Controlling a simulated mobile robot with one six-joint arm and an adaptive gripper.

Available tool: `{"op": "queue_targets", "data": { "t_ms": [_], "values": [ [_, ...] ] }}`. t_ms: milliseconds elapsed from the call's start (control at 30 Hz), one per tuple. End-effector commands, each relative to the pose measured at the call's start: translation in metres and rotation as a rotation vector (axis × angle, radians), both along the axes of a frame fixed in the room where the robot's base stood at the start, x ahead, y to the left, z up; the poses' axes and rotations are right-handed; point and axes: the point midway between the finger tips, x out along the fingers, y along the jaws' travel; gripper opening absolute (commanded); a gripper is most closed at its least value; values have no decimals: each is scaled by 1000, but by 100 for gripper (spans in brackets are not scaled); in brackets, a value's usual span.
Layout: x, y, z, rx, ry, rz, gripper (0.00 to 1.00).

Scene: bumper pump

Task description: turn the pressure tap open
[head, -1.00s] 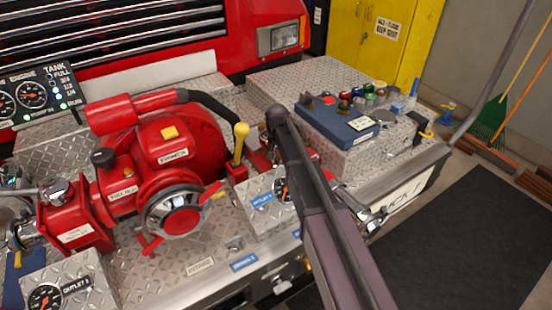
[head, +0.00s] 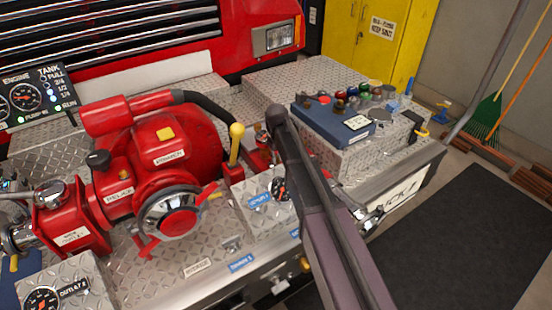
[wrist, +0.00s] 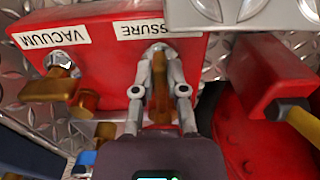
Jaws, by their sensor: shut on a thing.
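In the wrist view a red block (wrist: 113,62) carries upside-down labels, VACUUM (wrist: 53,37) and one ending in SSURE (wrist: 145,29), partly covered at its right. The pressure tap's brass handle (wrist: 161,98) sits between the fingers of my gripper (wrist: 160,60), which are shut on it. This handle points down the picture, towards my wrist. The vacuum tap's brass handle (wrist: 48,89) lies crosswise to the left, apart from my fingers. In the head view my arm hides most of the tap block, and I cannot make out the grip there.
A yellow-knobbed lever (head: 236,142) stands close by the taps; its yellow rod (wrist: 298,120) shows at the right of the wrist view. The red pump (head: 172,150) with its handwheel (head: 170,214) is to the left. A blue case (head: 333,124) lies to the right.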

Motion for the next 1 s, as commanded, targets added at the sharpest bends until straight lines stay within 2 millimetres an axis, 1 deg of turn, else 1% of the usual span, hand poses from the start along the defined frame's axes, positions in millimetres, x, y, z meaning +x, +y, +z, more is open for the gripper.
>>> {"op": "queue_targets", "data": {
  "t_ms": [433, 467, 500, 567, 600, 1000],
  "values": [
    [-1, 0, 0, 0, 1, 19, 0],
    [-1, 0, 0, 0, 1, 19, 20],
    [-1, 0, 0, 0, 1, 18, 32],
    [0, 0, 0, 0, 1, 18, 50],
    [0, 0, 0, 0, 1, 18, 51],
    [0, 0, 0, 0, 0, 16, 51]
  ]
}}
